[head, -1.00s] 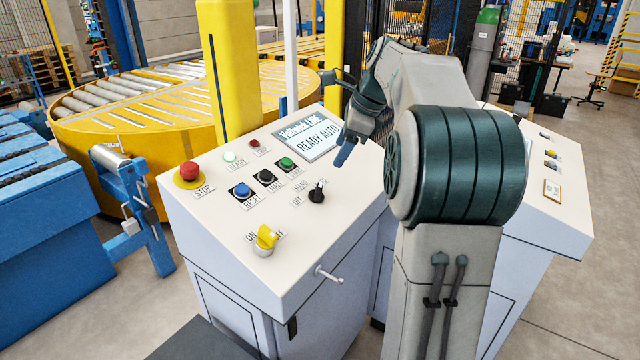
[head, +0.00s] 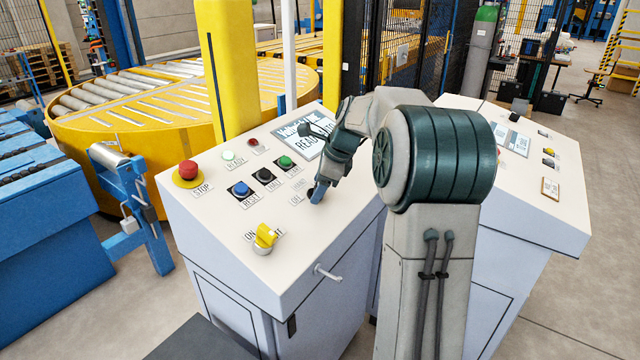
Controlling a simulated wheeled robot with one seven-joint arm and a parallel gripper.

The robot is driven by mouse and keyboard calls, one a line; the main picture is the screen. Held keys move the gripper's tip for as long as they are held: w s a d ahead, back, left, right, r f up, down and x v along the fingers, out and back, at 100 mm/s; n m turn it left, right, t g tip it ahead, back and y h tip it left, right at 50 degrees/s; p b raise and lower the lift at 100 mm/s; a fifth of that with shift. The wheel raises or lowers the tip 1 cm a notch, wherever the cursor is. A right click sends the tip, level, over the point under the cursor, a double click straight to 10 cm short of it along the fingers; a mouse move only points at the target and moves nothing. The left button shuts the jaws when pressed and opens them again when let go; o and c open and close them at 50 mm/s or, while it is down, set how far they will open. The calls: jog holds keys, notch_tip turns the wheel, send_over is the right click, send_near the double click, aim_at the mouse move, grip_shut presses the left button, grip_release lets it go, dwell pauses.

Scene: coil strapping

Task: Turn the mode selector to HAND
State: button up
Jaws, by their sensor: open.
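The mode selector is a small black knob on the sloped white console top (head: 215,215), beside small labels (head: 297,192) of which OFF can be read. It is now almost wholly hidden behind my fingers, so its pointer direction does not show. My gripper (head: 317,194) reaches down over the knob's place from the upper right, its blue fingertips at or just above it. The gap between the fingers is hard to see, and I cannot tell whether they touch the knob. The display (head: 299,128) behind my gripper is partly covered by it.
Left of my gripper are blue RESET (head: 241,189), black (head: 263,175) and green (head: 285,163) buttons. A red STOP button (head: 188,170) stands at the left edge. A yellow ON/OFF switch (head: 265,236) is nearer the front, above a protruding handle (head: 328,273). A yellow post (head: 229,70) rises behind.

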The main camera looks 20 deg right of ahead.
jog(key=c, duration=1)
jog(key=shift+n, duration=0.3)
jog(key=n, duration=1.1)
jog(key=shift+g, duration=0.4)
jog(key=o, duration=1)
